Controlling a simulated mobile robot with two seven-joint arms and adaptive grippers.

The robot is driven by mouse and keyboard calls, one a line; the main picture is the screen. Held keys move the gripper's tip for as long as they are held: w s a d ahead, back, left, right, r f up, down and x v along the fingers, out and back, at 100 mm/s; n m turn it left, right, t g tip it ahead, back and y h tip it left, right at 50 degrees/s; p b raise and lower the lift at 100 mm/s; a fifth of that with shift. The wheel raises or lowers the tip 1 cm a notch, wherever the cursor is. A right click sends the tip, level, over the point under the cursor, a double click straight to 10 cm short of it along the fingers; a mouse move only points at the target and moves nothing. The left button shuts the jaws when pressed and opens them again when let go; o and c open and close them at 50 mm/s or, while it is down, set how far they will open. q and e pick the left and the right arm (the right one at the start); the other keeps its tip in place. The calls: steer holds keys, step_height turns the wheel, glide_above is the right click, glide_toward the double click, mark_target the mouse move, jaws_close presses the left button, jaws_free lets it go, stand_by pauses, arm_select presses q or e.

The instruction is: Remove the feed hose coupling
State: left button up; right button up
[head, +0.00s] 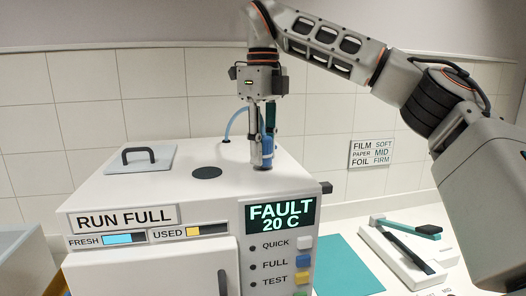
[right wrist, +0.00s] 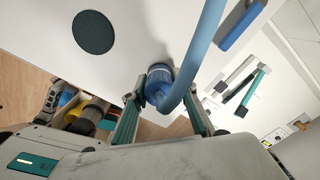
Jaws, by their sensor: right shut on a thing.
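The feed hose coupling (head: 268,148) is a blue collar on the top of the white machine (head: 205,152), near its right edge. In the right wrist view the coupling (right wrist: 158,77) is a ribbed blue cylinder with a pale blue hose (right wrist: 204,48) bending away from it. My right gripper (head: 266,162) points down and is shut on the coupling. In the right wrist view its fingers (right wrist: 160,92) stand on either side of the coupling. Whether the coupling is still seated on its port is hidden.
The machine's display (head: 281,216) reads FAULT 20 C, above several coloured buttons. A lid with a black handle (head: 140,157) and a dark round disc (head: 207,172) are on its top. A teal mat (head: 347,265) and a long-armed white device (head: 405,252) lie to the right.

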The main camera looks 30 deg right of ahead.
mark_target(263, 137)
steer(key=shift+r, duration=0.6)
steer(key=shift+r, duration=0.85)
steer(key=shift+r, duration=3.45)
